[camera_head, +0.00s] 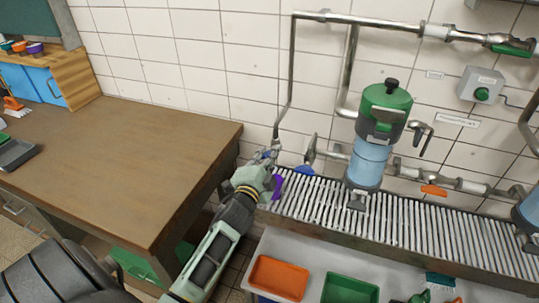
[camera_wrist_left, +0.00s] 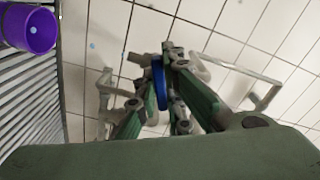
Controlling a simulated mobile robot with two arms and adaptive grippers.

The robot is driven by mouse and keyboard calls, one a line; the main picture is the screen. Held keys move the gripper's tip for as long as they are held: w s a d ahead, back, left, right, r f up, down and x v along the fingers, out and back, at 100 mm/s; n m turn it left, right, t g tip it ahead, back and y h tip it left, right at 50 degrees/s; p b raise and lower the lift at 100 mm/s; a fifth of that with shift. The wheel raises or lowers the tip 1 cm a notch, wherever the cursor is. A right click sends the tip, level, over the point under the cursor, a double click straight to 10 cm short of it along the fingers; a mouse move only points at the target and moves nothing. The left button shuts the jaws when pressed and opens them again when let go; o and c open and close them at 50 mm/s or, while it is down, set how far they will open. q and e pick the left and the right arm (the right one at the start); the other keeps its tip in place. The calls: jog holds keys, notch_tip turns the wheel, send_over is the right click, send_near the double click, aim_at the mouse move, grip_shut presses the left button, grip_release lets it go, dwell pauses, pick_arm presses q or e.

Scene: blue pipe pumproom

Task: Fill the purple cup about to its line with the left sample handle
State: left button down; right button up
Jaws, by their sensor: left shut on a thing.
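My left gripper (camera_head: 268,156) is at the wall by the left end of the slatted grating. In the left wrist view its fingers (camera_wrist_left: 162,80) are shut on a blue handle (camera_wrist_left: 158,84), seen nearly edge-on. The purple cup (camera_head: 277,187) stands on the grating just below the gripper, partly hidden by it. In the left wrist view the cup (camera_wrist_left: 30,27) shows at the upper left, with its open mouth in view. Small pale-blue specks hang between cup and handle, perhaps drops. The cup's line and its liquid level cannot be made out. My right gripper is out of view.
A brown table (camera_head: 130,150) stands left of the gripper. A green-lidded blue vessel (camera_head: 368,160) and pipes stand to the right, with another blue handle (camera_head: 304,169) near the gripper. Orange (camera_head: 278,278) and green (camera_head: 349,290) trays lie below the grating (camera_head: 320,199).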

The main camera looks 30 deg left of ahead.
pick_arm(q)
jog(key=shift+n, duration=0.6)
jog(key=c, duration=1.9)
grip_release()
jog(key=shift+o, duration=0.2)
jog(key=v, duration=1.2)
jog(key=shift+f, duration=0.1)
